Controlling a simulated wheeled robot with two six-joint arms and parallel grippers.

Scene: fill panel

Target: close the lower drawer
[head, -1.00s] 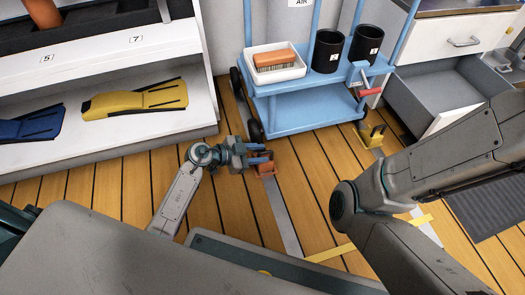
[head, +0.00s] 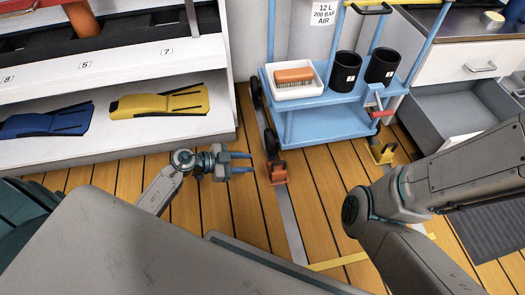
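The lower drawer (head: 450,110) is pulled out at the right, under a white upper drawer (head: 460,62) with a metal handle that looks shut. Its grey inside shows and looks empty. My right forearm (head: 470,165) hides most of its front; only a white part shows. My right gripper is beyond the right edge of the picture. My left gripper (head: 241,162) is over the wooden floor at the middle, far from the drawer. Its two blue fingers are apart with nothing between them.
A blue cart (head: 325,122) with a white tray (head: 312,91) and two black cups stands left of the drawer. An orange block (head: 277,172) lies just right of my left gripper. A yellow bracket (head: 383,152) is by the cart. A dark mat (head: 490,220) lies at right.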

